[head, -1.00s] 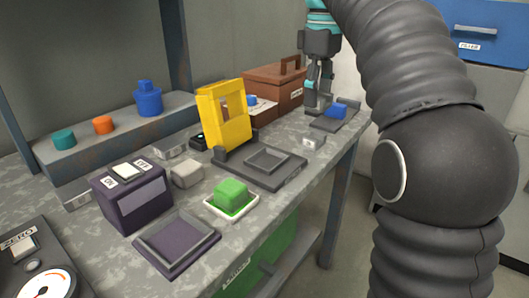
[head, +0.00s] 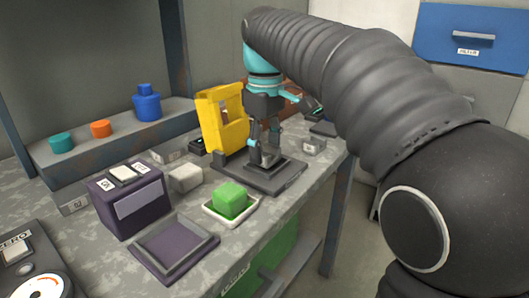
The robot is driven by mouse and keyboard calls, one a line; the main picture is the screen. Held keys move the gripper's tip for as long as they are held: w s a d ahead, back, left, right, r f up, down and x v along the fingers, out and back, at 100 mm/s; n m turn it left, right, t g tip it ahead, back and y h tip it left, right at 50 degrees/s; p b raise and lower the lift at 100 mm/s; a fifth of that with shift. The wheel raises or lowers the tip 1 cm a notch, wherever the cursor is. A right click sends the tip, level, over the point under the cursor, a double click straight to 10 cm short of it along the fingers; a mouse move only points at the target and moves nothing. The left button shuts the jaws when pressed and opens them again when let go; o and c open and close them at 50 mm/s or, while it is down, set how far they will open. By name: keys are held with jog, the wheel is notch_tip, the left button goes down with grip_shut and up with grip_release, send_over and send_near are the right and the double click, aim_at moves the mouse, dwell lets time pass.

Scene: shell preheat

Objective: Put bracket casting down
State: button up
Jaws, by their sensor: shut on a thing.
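My gripper (head: 264,152) points straight down over the dark grey square fixture (head: 285,183) in front of the yellow frame. Its fingers are closed on the bracket casting, which is small and mostly hidden between the fingertips. The fingertips are low, at or just above the fixture's recess. I cannot tell whether the casting touches the fixture.
The yellow frame (head: 220,120) stands close behind-left of my gripper. A green block (head: 230,198) sits in a white dish nearby. A grey block (head: 185,178), a dark purple switch box (head: 130,202) and an empty purple tray (head: 205,246) are further left.

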jog(key=shift+f, duration=0.45)
jog(key=shift+f, duration=0.2)
jog(key=o, duration=1.2)
jog(key=shift+r, duration=0.1)
notch_tip(320, 180, up, 12)
jog(key=p, duration=0.1)
jog(key=shift+p, duration=0.3)
jog(key=shift+r, duration=0.1)
